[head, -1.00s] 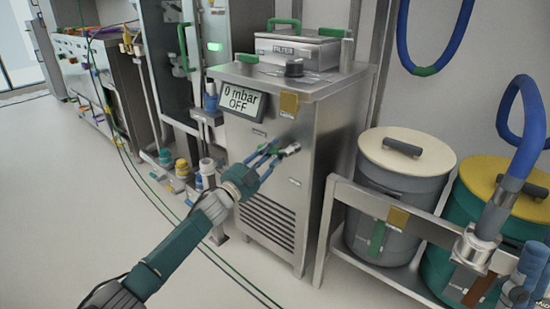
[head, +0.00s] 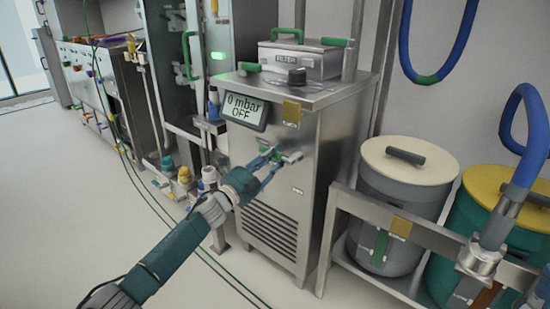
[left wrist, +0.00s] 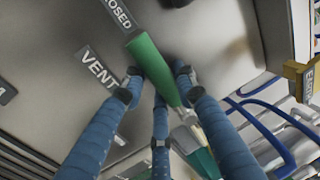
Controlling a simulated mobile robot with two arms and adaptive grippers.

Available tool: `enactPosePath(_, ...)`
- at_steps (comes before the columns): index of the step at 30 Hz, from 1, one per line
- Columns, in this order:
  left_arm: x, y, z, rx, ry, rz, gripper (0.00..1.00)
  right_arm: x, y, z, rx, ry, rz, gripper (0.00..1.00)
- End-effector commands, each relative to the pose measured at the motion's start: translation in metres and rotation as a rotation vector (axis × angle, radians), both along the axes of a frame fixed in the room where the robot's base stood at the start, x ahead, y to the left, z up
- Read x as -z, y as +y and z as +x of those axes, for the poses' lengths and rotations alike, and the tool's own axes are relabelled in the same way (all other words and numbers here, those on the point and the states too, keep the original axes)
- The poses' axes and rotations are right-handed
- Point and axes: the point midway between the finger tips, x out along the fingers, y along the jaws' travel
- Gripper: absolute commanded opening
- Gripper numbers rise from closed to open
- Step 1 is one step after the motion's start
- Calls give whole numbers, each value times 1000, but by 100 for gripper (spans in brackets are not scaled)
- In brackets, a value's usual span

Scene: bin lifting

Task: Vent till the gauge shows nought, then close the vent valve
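The gauge display (head: 245,110) on the steel cabinet reads "0 mbar OFF". The vent valve has a green handle (left wrist: 152,67); its free end lies by a "CLOSED" label (left wrist: 118,14), with a "VENT" plate (left wrist: 97,68) to its left. In the head view the valve (head: 289,157) is on the cabinet front, partly hidden by my fingers. My left gripper (head: 272,164) is at the valve. In the left wrist view its blue fingers (left wrist: 158,88) stand on both sides of the handle; whether they press on it I cannot tell. My right gripper is not recognisable in view.
A steel box (head: 302,60) with green handles tops the cabinet. Right of it, a rail (head: 425,232) fronts a grey lidded bin (head: 400,210) and a green one with a yellow lid (head: 500,215). A blue hose (head: 525,150) hangs there. Cables cross the open floor at left.

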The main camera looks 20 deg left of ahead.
Motion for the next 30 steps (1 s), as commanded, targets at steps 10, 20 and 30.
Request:
enactPosePath(10, -1, 0, 0, 0, -2, 2, 47, 1, -1, 0, 3, 8, 1, 46)
enactPosePath(20, 9, 12, -33, 1, 2, 3, 47, 0, -1, 0, 2, 4, 2, 46)
enactPosePath(30, 21, 34, -93, 0, 1, 3, 47, 0, 0, 0, 1, 3, 1, 46)
